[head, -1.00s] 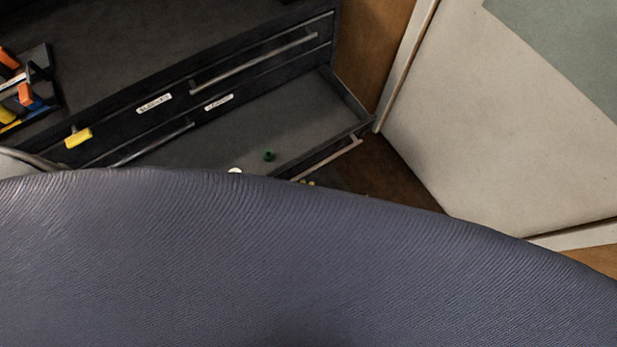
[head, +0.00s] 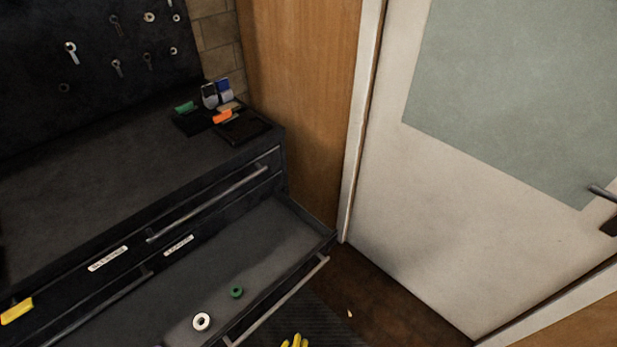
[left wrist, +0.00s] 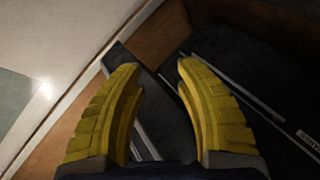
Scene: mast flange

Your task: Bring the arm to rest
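My left gripper (left wrist: 158,68) shows in the left wrist view with two ribbed yellow fingers spread apart. Nothing is between them; beyond them lie the cabinet's dark drawer and metal bars. In the head view, yellow fingertips (head: 295,341) just enter at the bottom edge, in front of the open drawer. Their arm is out of frame, so I cannot tell there which arm they belong to. My right gripper cannot be identified in these frames.
The dark cabinet has an open drawer (head: 262,240) holding a green ring (head: 236,292) and a white ring (head: 201,321). A tray (head: 205,120) with coloured items stands on top. A pale door (head: 440,220) stands at the right; brown floor (head: 395,295) shows between.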

